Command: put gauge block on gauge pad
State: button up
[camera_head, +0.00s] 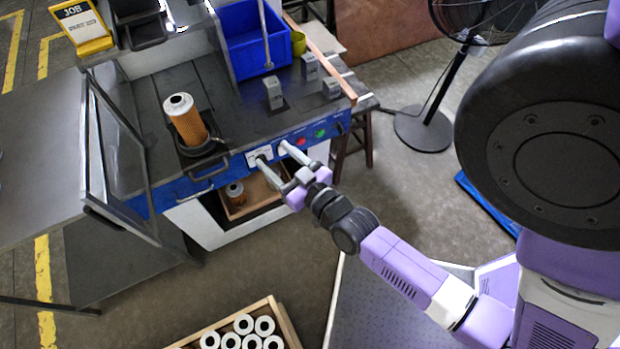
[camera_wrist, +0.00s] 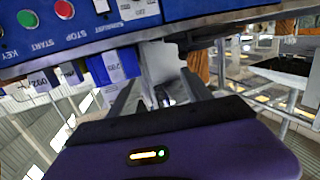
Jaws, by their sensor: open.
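Three grey blocks stand on the dark worktop at its right side: a front one (camera_head: 273,93), a back one (camera_head: 310,66) and a right one (camera_head: 331,89). They look alike, and I cannot tell which is the gauge block. A dark patch (camera_head: 280,106) under the front block may be the gauge pad, but I cannot be sure. My gripper (camera_head: 273,157) is open at the front of the blue panel, below the worktop edge and apart from the blocks. In the wrist view its two fingers (camera_wrist: 161,82) are spread, with no block clearly between them.
An orange filter cartridge (camera_head: 185,119) stands in a dark holder at the worktop's left. A blue bin (camera_head: 255,40) stands behind the blocks. The blue panel (camera_head: 322,131) carries buttons. A wooden tray (camera_head: 250,206) is below it; a box of white rings (camera_head: 290,325) stands in front.

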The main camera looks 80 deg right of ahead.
jog(key=s+a+r+n+y, duration=0.3)
jog(key=s+a+r+y, duration=0.2)
jog(key=a, duration=0.4)
jog(key=s+a+r+n+y, duration=0.3)
jog(key=s+a+r, duration=0.3)
jog(key=a, duration=0.4)
jog(key=shift+s+a+n+t+y, duration=0.15)
jog(key=shift+s+n+t+y, duration=0.25)
jog(key=shift+s+y, duration=0.45)
